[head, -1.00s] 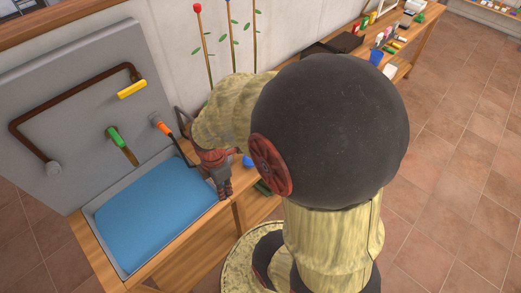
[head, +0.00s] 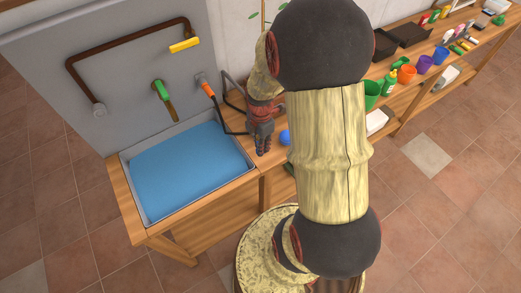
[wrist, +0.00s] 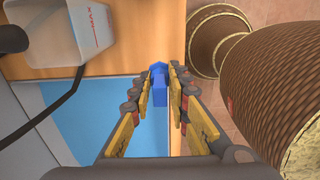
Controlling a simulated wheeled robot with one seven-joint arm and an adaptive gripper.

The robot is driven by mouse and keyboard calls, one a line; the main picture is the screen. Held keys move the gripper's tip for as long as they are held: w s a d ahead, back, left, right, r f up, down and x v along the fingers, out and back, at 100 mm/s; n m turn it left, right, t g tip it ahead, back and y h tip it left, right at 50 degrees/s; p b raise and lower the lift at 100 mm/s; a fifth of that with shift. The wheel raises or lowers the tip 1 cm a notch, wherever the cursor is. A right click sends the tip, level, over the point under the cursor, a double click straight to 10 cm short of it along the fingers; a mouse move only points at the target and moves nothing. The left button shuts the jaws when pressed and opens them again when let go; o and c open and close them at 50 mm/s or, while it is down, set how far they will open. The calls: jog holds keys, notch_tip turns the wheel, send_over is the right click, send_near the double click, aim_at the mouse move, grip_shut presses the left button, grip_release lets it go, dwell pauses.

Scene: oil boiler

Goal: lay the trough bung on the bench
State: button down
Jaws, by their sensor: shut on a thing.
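My gripper (wrist: 163,88) is shut on a blue piece (wrist: 158,88), which I take to be the trough bung. In the head view my gripper (head: 262,146) points down by the right end of the trough (head: 251,166), and the held piece cannot be made out there. Bare wooden bench (wrist: 120,62) shows just beyond the fingertips in the wrist view. I cannot tell whether the bung touches the bench.
Blue water (head: 188,170) fills the trough. A pale box with red lettering (wrist: 90,32) stands on the bench. A blue ball-like thing (head: 284,138) lies right of my gripper. An orange-handled black rod (head: 207,88) is at the wall panel. Cups and trays stand farther right.

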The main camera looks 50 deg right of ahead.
jog(key=shift+w+d+f, duration=0.2)
jog(key=shift+w+f, duration=0.05)
jog(key=shift+f, duration=0.15)
jog(key=shift+w+d+f, duration=0.2)
jog(key=shift+f, duration=0.2)
jog(key=shift+d+f+b, duration=0.1)
jog(key=shift+f+b, duration=0.3)
jog(key=shift+f, duration=1.15)
jog(key=shift+f, duration=0.1)
jog(key=shift+f, duration=0.1)
jog(key=c, duration=1.8)
grip_release()
jog(key=shift+o, duration=0.6)
